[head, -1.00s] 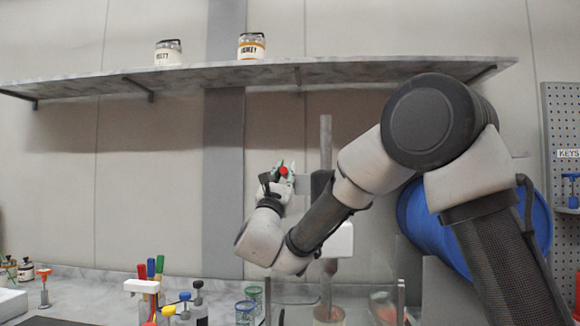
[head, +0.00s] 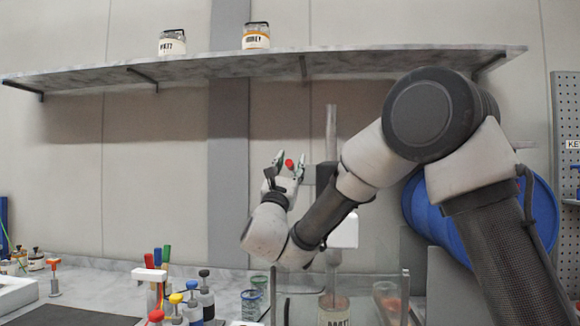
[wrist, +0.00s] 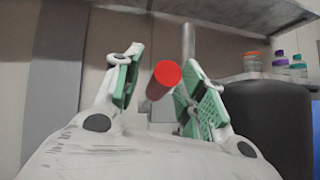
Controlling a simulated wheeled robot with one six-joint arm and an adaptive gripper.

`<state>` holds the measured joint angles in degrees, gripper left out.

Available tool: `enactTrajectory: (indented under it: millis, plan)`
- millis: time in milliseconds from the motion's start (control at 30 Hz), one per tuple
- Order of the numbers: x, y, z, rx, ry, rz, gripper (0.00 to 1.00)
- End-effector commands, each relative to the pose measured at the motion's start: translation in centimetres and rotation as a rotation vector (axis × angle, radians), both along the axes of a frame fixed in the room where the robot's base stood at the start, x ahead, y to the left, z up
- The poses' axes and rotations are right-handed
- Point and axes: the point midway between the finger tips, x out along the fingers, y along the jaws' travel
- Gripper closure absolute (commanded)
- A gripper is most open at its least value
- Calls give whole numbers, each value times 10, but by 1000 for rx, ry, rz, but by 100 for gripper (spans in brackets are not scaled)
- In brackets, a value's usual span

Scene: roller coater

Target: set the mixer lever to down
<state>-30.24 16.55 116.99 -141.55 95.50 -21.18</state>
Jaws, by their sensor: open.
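The mixer lever ends in a red knob (head: 289,164), which shows in the wrist view as a red cylinder (wrist: 163,80) pointing toward the camera. My gripper (head: 290,159) is open, with its green-padded fingers on either side of the knob. In the wrist view the right finger is close to the knob and a gap shows on the left; I cannot tell whether they touch. The mixer has a grey upright post (head: 331,125) and a white housing (head: 345,232). My forearm hides part of the mixer, including the lever's base.
A marble shelf (head: 215,75) with two jars runs above the gripper. A blue drum (head: 540,215) stands behind my arm at right. Clear panels, a jar (head: 333,308) and other containers sit below. Bottles and colored-handled tools (head: 165,255) stand left on the bench.

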Motion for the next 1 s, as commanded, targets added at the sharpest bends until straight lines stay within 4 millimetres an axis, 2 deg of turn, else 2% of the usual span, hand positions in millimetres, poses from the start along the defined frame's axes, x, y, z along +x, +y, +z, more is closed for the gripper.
enactTrajectory:
  millis: [167, 500, 700, 1000]
  plan:
    - [-8, 4, -8, -1, 2, 2, 59]
    - [-78, 34, -8, 0, 0, 6, 59]
    - [-109, 46, -8, 1, -1, 3, 59]
    - [-119, 50, -8, -1, 0, -1, 59]
